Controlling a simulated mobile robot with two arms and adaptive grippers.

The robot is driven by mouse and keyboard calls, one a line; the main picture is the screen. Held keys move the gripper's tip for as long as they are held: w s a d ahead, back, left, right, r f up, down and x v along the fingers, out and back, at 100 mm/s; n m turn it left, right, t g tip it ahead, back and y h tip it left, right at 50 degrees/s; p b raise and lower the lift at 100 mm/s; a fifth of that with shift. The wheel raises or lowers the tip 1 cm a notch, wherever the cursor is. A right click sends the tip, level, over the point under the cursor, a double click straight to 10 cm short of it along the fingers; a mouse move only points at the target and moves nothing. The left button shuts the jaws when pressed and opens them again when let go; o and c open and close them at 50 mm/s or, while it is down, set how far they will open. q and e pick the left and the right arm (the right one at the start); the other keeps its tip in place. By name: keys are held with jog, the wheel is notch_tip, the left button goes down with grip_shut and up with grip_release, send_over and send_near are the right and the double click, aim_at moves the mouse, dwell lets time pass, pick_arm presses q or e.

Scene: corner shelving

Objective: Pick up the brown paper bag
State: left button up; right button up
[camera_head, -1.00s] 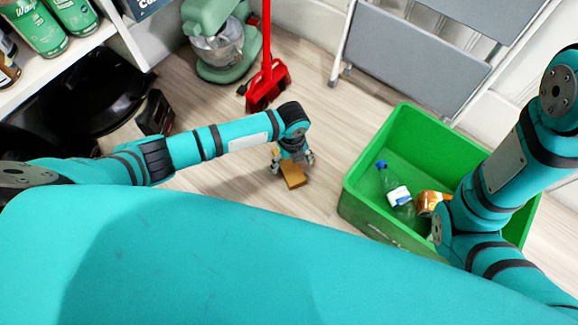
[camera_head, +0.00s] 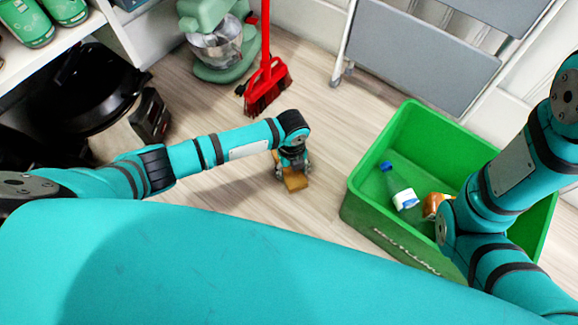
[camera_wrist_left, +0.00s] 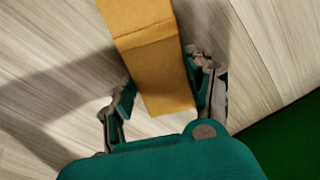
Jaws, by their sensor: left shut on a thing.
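The brown paper bag (camera_head: 294,181) is near the floor's middle in the head view, left of the green bin, partly hidden by my left gripper (camera_head: 292,168). In the left wrist view the bag (camera_wrist_left: 153,60) is a flat orange-brown packet lying between the two fingers of my left gripper (camera_wrist_left: 160,92). The gripper is shut on its near end. I cannot tell whether the bag touches the floor. My right arm reaches over the green bin at the right; its gripper is hidden.
The green bin (camera_head: 365,204) holds a plastic bottle (camera_head: 400,190) and an orange-brown item (camera_head: 436,205). A red broom (camera_head: 266,85), a green stand mixer (camera_head: 215,45) and a grey folding step (camera_head: 420,50) stand behind. Floor around the bag is clear.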

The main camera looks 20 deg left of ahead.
pick_arm(q)
jog(key=shift+c, duration=0.7)
jog(key=shift+r, duration=0.1)
